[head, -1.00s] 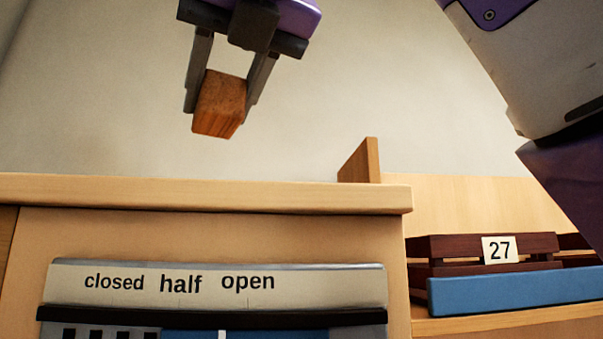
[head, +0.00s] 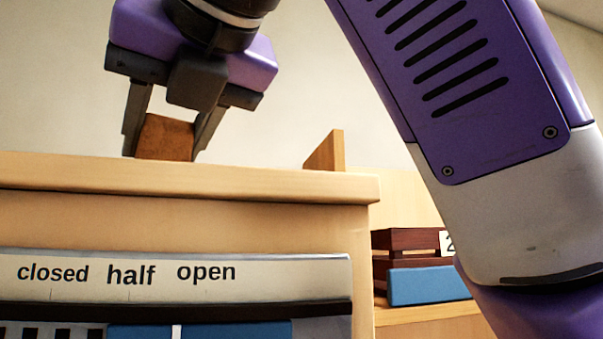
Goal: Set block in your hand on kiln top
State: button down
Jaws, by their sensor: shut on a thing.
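My gripper (head: 168,140) is shut on an orange-brown wooden block (head: 165,138), one finger on each side of it. The block is low behind the front edge of a pale wooden top (head: 190,180), which is seen nearly edge-on. The lower end of the block is hidden by that edge, so I cannot tell whether it touches the surface. Nothing in view is labelled as a kiln; the front below this top bears a panel (head: 285,270) reading "closed half open".
At the right, a lower shelf (head: 430,312) holds a dark red slatted crate (head: 405,240) with a partly hidden number card and a blue front strip (head: 430,286). A wooden upright (head: 337,150) stands behind the top's right end. My arm covers the right side.

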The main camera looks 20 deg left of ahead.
jog(key=shift+f, duration=0.65)
dwell(0.4)
jog(key=c, duration=0.7)
grip_release()
jog(key=shift+c, duration=0.2)
jog(key=shift+b, duration=0.3)
